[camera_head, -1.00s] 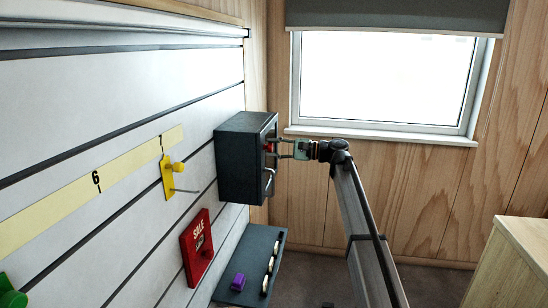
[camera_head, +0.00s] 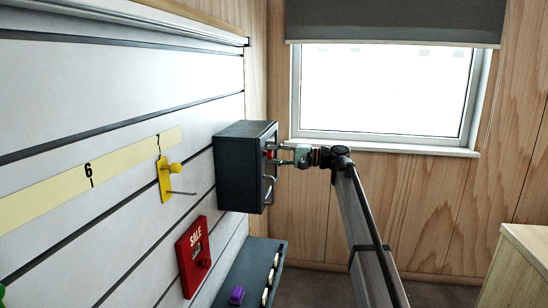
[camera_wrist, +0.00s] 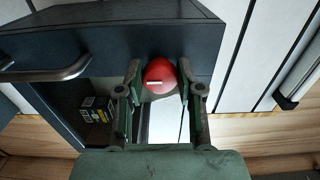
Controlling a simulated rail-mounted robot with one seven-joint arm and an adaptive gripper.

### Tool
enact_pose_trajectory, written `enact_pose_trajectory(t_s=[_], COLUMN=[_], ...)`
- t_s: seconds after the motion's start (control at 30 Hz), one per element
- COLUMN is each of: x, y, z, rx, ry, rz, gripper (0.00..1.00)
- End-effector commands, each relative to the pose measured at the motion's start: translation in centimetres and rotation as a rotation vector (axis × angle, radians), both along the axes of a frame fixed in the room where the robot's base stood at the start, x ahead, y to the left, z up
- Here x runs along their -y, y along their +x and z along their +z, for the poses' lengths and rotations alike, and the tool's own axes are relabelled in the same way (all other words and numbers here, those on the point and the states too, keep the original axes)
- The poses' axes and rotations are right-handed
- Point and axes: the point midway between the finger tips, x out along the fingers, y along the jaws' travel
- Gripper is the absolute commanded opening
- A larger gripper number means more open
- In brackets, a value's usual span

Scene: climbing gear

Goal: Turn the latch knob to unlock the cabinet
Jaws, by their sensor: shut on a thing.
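The dark cabinet (camera_head: 240,172) is fixed to the slatted wall, its front facing right in the head view. In the wrist view its front (camera_wrist: 185,38) shows a round red latch knob (camera_wrist: 160,72) with a short white mark, near level in that picture. The knob is a small red spot in the head view (camera_head: 270,154). My gripper (camera_wrist: 159,80) is shut on the knob, one finger on each side of it. A curved metal handle (camera_wrist: 50,70) is on the cabinet front, left of the knob in the wrist view.
A small box with yellow labels (camera_wrist: 97,108) shows behind the cabinet front. A yellow hook piece (camera_head: 166,180) and a red SALE sign (camera_head: 193,256) are on the wall. A dark shelf (camera_head: 258,256) holds several small items below the cabinet.

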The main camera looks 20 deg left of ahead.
Motion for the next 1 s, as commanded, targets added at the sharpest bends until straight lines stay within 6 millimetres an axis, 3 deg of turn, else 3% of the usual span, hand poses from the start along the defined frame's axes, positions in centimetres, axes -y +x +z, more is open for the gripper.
enact_pose_trajectory(t_s=[0.23, 0.27, 0.3, 0.33, 0.73, 1.0], x=[0.0, 0.0, 0.0, 0.0, 0.5, 4.5], y=[0.0, 0.0, 0.0, 0.0, 0.1, 0.8], z=[0.1, 0.1, 0.0, 0.0, 0.0, 0.0], rx=[0.001, 0.001, 0.001, 0.000, -0.001, -0.001], ry=[0.001, 0.001, 0.001, 0.001, 0.000, 0.000], rz=[0.000, 0.000, 0.000, 0.000, -0.001, -0.003], gripper=[0.02, 0.44, 0.58, 0.60, 0.60, 0.60])
